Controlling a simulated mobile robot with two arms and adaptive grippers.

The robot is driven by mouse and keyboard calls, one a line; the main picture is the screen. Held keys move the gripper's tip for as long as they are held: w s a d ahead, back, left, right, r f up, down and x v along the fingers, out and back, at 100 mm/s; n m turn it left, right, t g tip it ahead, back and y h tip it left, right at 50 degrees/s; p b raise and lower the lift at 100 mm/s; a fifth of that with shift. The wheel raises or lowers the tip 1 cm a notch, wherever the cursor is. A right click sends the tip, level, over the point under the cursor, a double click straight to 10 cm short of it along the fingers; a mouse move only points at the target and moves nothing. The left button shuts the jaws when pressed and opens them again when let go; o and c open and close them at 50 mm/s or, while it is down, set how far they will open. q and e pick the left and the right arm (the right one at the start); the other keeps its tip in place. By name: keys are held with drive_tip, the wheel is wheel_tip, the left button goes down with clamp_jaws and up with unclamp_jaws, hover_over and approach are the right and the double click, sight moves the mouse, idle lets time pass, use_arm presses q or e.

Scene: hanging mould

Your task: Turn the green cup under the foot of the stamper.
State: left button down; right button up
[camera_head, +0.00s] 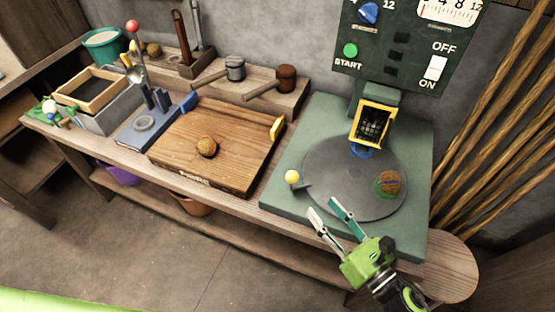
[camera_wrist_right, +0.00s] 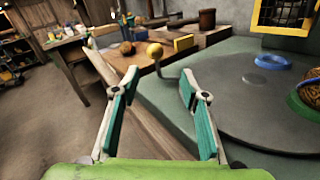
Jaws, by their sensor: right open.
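The green cup (camera_head: 388,184) sits on the right part of the round grey turntable (camera_head: 345,195) with a brown woven ball in it. In the right wrist view the cup (camera_wrist_right: 298,108) is cut by the right edge. The stamper's yellow-framed grid (camera_head: 373,124) stands at the turntable's back, over a blue ring (camera_head: 362,153); its foot is not clearly visible. A crank with a yellow knob (camera_head: 292,177) sticks out at the turntable's left. My right gripper (camera_head: 322,208) is open and empty at the front of the turntable, apart from the knob. My left gripper is out of view.
A green panel (camera_head: 405,60) with START button and ON/OFF switch rises behind. A wooden board (camera_head: 225,140) with a brown ball (camera_head: 206,147) lies to the left. Mallets (camera_head: 235,68), boxes and tools stand farther back. Sticks (camera_head: 510,120) lean at the right.

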sight(292, 177)
drive_tip(key=shift+n, duration=0.3)
drive_tip(key=x, duration=0.2)
drive_tip(key=p+x, duration=0.1)
drive_tip(key=x, duration=0.1)
drive_tip(key=p+x, duration=0.1)
drive_tip(key=x, duration=0.1)
drive_tip(key=shift+a+r, duration=0.3)
drive_tip(key=shift+a, duration=0.1)
drive_tip(key=p+x, duration=0.1)
drive_tip(key=x, duration=0.5)
drive_tip(key=shift+a+f, duration=0.1)
drive_tip(key=shift+a, duration=0.05)
drive_tip(key=shift+w+a, duration=0.2)
drive_tip(key=shift+w, duration=0.1)
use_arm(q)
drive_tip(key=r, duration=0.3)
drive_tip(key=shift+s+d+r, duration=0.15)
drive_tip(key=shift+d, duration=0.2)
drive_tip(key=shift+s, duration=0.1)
use_arm(e)
drive_tip(key=shift+c, duration=1.1)
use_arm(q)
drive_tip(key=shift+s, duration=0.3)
use_arm(e)
clamp_jaws()
